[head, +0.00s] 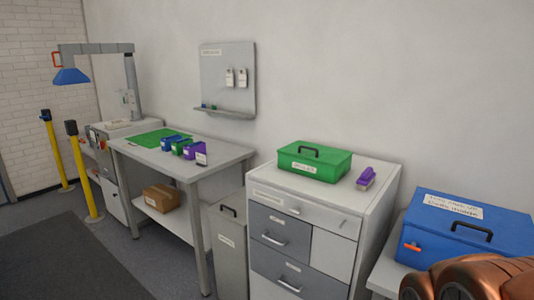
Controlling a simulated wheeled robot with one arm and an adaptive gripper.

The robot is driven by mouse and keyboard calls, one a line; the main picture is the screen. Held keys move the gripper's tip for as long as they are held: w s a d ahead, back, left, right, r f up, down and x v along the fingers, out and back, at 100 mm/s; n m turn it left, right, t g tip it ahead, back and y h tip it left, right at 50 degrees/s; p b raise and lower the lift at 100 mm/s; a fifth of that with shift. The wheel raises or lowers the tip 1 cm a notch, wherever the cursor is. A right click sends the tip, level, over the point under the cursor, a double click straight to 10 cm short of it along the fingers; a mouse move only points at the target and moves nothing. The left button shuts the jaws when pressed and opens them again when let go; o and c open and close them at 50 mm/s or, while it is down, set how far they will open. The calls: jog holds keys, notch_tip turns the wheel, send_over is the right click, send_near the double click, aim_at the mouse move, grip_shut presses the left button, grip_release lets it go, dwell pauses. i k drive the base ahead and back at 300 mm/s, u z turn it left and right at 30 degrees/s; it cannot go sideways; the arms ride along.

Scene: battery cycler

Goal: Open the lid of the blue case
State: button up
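The blue case (468,230) stands at the right of the head view on a light surface (386,273). Its lid looks shut. A black handle (471,230) and a white label lie on top, and an orange latch (412,247) shows on its front side. A copper-coloured rounded part, which seems to be my own arm, covers the lower right corner in front of the case. My gripper's fingers are not in view.
A white drawer cabinet (325,240) with a green case (314,161) and a purple object (366,178) stands left of the blue case. Further left is a workbench (225,152) with small coloured boxes. Yellow posts (85,180) stand at far left. The dark floor mat (60,260) is clear.

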aim_at(503, 231)
jog(key=u, duration=0.05)
jog(key=k, duration=0.6)
jog(key=z, duration=0.7)
jog(key=i, duration=1.05)
jog(key=u, duration=0.1)
